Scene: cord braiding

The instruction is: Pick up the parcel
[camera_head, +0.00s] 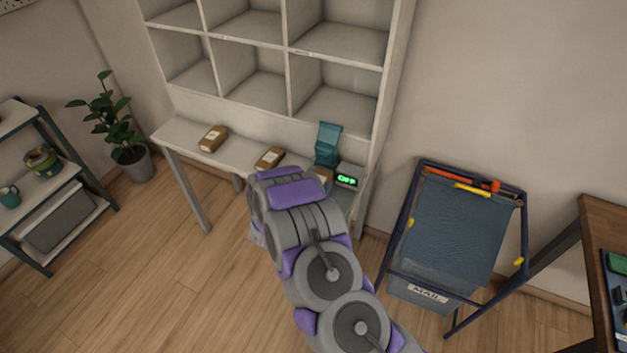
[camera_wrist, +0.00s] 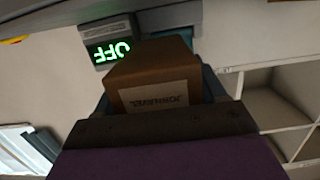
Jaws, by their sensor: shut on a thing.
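A brown parcel (camera_wrist: 152,70) with a pale label reading "JORNAVEL" fills the middle of the wrist view. My gripper (camera_wrist: 157,108) is shut on it, with the dark jaw edge across the label side. In the head view only a small part of this parcel (camera_head: 324,177) shows past my arm, beside the scale, and my fingertips are hidden. I cannot tell whether the parcel touches the surface below. Two other brown parcels with pale labels, one left (camera_head: 213,138) and one nearer my arm (camera_head: 270,157), lie on the white ledge (camera_head: 180,133).
A small scale with a green "OFF" display (camera_head: 347,179) and a teal object (camera_head: 328,143) stand close to my gripper. Empty white cubbyholes (camera_head: 336,105) rise behind the ledge. A blue mail bag (camera_head: 455,225) hangs in a frame at right. Open wooden floor lies at left.

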